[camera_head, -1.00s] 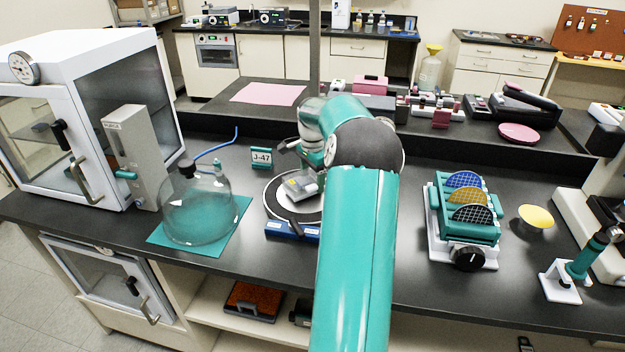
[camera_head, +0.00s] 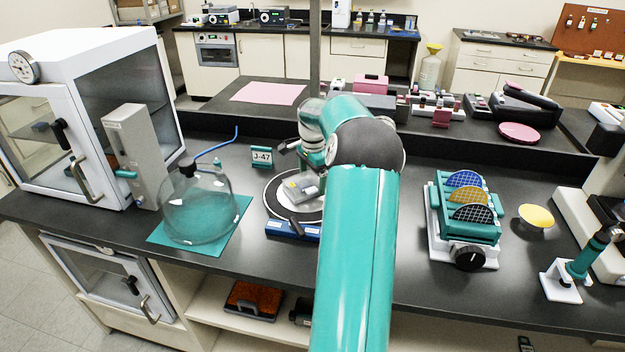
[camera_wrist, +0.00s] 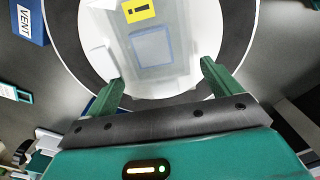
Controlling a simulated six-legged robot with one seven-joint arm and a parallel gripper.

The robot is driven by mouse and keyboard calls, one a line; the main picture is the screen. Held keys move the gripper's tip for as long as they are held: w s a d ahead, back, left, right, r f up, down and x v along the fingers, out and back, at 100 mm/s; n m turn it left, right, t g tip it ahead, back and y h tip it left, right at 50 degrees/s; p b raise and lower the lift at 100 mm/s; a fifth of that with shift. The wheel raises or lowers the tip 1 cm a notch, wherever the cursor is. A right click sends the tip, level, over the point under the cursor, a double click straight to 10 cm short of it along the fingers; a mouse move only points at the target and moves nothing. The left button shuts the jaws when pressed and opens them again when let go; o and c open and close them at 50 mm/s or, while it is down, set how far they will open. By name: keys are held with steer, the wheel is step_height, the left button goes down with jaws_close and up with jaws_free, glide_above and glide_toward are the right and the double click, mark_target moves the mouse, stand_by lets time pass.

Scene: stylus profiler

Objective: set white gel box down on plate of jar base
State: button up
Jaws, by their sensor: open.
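The white gel box (camera_head: 301,188) rests on the round white plate (camera_head: 279,203) of the jar base, which has a dark ring around it. In the wrist view the box (camera_wrist: 152,47) looks pale and see-through, with a yellow label and a blue-edged square on top. The plate (camera_wrist: 197,28) shows around it. My gripper (camera_wrist: 162,78) is open, its two teal fingers apart at the near side of the box, over the plate. I cannot tell how much gap lies between fingers and box. In the head view my arm hides most of the gripper.
A clear bell jar (camera_head: 197,207) stands on a teal mat (camera_head: 160,237) left of the base. A teal wafer rack (camera_head: 468,215) stands to the right. A vacuum oven (camera_head: 90,110) fills the left end.

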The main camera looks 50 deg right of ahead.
step_height(320, 180, up, 12)
steer(key=w+a+r+n+t+h, duration=0.1)
steer(key=a+r+n, duration=0.2)
steer(key=a, duration=0.7)
steer(key=w+a+r+n, duration=0.15)
steer(key=a+n, duration=0.25)
steer(key=a, duration=0.5)
steer(key=w+a+r+n+t+h, duration=0.1)
steer(key=a+r+n, duration=0.25)
steer(key=a, duration=0.65)
steer(key=s+a+f+n+t+y, duration=0.1)
steer(key=s+a+f+n, duration=0.2)
steer(key=s+a+n, duration=0.3)
steer(key=s+a+f+n+t+y, duration=0.1)
steer(key=s+a+f+n+t, duration=0.1)
steer(key=s+a+n, duration=0.4)
steer(key=s+a+f, duration=0.1)
steer(key=s+a, duration=0.3)
steer(key=a, duration=0.5)
steer(key=shift+s+a+t, duration=0.3)
steer(key=shift+s+a, duration=0.05)
